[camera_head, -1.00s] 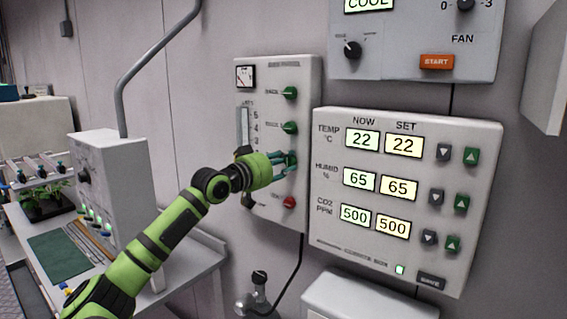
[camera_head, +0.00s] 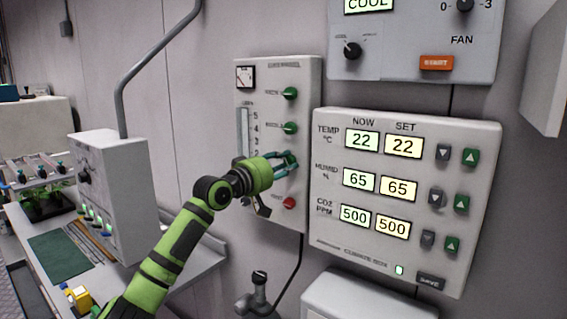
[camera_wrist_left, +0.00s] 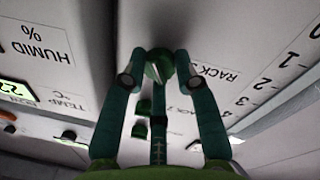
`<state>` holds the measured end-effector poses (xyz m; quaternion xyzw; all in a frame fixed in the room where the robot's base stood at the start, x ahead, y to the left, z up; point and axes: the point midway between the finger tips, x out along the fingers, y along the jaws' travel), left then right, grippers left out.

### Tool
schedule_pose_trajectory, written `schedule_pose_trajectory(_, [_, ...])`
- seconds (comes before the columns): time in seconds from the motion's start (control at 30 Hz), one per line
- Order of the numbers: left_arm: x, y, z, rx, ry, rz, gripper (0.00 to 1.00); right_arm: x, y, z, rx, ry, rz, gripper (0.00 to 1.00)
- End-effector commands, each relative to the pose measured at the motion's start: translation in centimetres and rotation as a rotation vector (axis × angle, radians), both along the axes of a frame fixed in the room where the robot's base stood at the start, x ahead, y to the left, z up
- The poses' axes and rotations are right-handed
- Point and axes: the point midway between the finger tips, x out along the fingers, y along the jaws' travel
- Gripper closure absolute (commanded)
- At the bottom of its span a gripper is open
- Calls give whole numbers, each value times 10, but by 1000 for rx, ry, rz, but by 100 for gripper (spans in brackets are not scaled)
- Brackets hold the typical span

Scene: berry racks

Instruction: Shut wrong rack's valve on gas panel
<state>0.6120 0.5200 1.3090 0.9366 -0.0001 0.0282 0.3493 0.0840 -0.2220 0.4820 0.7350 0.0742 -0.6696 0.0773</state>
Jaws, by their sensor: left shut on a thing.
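The gas panel (camera_head: 270,80) is a pale box on the wall with a gauge, a flow scale and a column of knobs. Two green valve knobs (camera_head: 290,93) (camera_head: 290,128) show above my left gripper (camera_head: 290,162). A red knob (camera_head: 289,203) sits below it. My left gripper is at the third green knob, which its fingers mostly hide in the head view. In the left wrist view its two fingertips are closed on this green valve knob (camera_wrist_left: 160,66), beside a label starting "RACK". The label's number is unclear. My right gripper is out of view.
The climate box (camera_head: 330,225) stands out right beside the gas panel, close to my left fingers. A grey control box (camera_head: 120,175) stands on the bench at left, near plant racks (camera_head: 35,190). A yellow item (camera_head: 78,297) lies at the lower left.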

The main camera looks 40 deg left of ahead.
Motion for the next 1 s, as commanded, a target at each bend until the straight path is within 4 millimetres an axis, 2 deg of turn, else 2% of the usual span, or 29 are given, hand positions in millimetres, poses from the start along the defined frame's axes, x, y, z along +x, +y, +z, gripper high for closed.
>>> schedule_pose_trajectory(0.03, [-2, 2, 9, -44, -24, 5, 100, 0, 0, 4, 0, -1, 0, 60])
schedule_pose_trajectory(0.37, [-2, 2, 10, -356, -58, 5, 100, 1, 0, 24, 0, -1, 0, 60])
schedule_pose_trajectory(0.7, [-2, 1, 10, -669, -92, 4, 100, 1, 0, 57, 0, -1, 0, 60])
schedule_pose_trajectory(1.0, [-2, 2, 8, -883, -116, 4, 100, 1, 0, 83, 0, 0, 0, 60])
